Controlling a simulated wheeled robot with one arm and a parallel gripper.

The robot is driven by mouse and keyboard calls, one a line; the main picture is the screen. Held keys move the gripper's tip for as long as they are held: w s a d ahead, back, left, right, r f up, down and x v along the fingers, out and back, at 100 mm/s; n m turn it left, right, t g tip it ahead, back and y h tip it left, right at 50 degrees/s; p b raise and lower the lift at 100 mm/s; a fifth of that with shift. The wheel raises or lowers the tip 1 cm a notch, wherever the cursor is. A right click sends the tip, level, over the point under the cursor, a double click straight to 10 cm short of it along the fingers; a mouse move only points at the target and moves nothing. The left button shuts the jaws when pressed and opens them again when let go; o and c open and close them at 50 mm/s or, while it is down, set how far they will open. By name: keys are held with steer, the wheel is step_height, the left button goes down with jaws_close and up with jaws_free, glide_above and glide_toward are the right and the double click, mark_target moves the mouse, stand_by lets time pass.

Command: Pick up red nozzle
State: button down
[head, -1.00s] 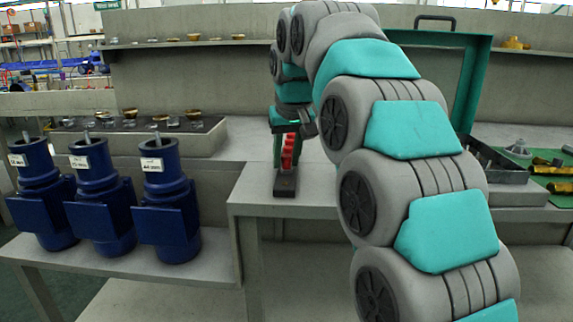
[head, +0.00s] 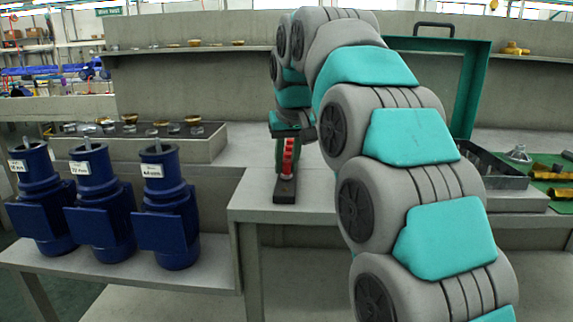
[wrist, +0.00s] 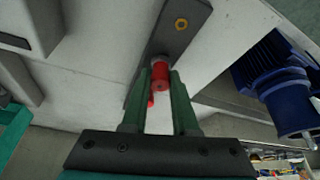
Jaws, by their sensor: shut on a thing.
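A red nozzle (wrist: 160,77) shows between the green fingertips of my gripper (wrist: 161,82) in the wrist view. The gripper is shut on it. In the head view, my gripper (head: 288,140) is above a dark narrow holder (head: 285,190) on the grey bench, and the red nozzle (head: 288,160) shows as a red upright shape there. The holder plate (wrist: 166,45) also shows in the wrist view, behind the nozzle, with a yellow-ringed hole near its end. Another small red piece (wrist: 150,102) shows beside the left finger. I cannot tell whether the nozzle still touches the holder.
Several blue pumps (head: 165,215) stand on a lower bench at left. Small brass and metal parts (head: 130,120) sit on a raised block behind them. A dark tray (head: 500,170) and a green mat with brass parts (head: 560,190) are at right. Bare bench surrounds the holder.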

mark_target(286, 160)
steer(key=shift+w+r+p, duration=0.1)
steer(key=shift+r+p, duration=0.35)
steer(key=shift+r, duration=1.9)
step_height(286, 160, up, 5)
steer(key=p, duration=0.4)
steer(key=shift+p, duration=0.4)
